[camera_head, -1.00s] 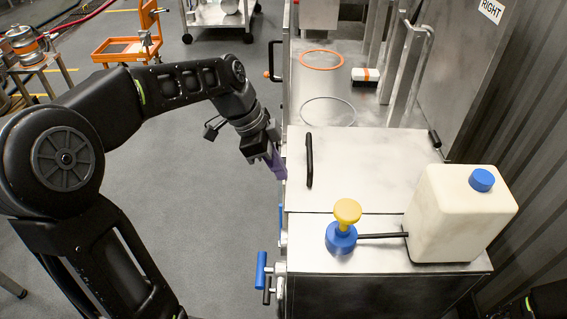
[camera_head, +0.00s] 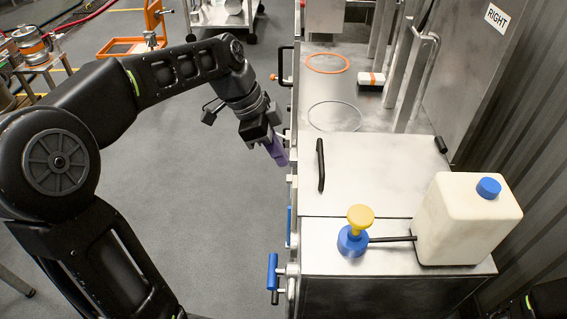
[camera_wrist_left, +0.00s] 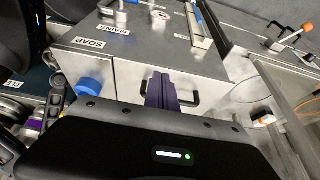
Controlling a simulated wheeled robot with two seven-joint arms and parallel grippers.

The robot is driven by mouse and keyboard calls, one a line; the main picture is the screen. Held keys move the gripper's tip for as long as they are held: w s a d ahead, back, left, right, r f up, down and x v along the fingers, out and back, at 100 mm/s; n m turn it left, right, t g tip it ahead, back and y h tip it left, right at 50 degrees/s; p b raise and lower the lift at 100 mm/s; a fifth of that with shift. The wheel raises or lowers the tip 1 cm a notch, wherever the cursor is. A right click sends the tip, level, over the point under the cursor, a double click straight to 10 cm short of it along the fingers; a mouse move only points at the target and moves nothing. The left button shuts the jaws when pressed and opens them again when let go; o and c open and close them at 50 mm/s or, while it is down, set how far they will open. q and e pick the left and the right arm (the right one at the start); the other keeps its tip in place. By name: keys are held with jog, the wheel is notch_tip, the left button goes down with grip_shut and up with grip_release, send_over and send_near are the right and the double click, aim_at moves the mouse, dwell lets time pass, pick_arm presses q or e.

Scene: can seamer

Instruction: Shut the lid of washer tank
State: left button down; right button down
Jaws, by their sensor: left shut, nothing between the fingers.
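The washer tank's lid (camera_head: 380,170) is a flat metal panel with a black bar handle (camera_head: 321,165) near its left edge. It lies flat, level with the metal top beside it, and no raised edge shows. My left gripper (camera_head: 279,153) has purple fingers, shut and empty, pointing down just left of the tank's edge near the handle. I cannot tell whether they touch the tank's side. In the left wrist view the shut purple fingers (camera_wrist_left: 163,92) appear in front of a metal front with a black handle (camera_wrist_left: 187,104). My right gripper is out of view.
A blue lever (camera_head: 272,271) sticks out at the tank's left side. Open grey floor (camera_head: 190,200) lies to the left.

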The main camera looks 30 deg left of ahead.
pick_arm(q)
jog(key=s+a+r, duration=0.1)
jog(key=a+r, duration=0.3)
jog(key=r, duration=0.1)
jog(key=shift+s, duration=0.4)
